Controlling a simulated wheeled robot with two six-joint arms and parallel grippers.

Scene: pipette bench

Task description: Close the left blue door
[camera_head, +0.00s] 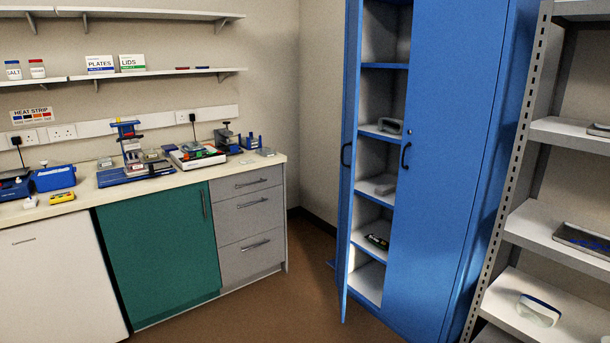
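A tall blue cabinet (445,150) stands right of the middle. Its left blue door (349,175) stands open and is seen nearly edge-on, with a dark handle (346,154) on it. The right blue door (432,190) is shut, with a dark handle (406,156) near its left edge. Neither of my grippers is in view.
A bench (100,190) with lab instruments runs along the left, over a green cupboard (160,250) and grey drawers (247,235). A grey metal rack (500,190) stands close on the right. Brown floor (300,310) is clear before the open door.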

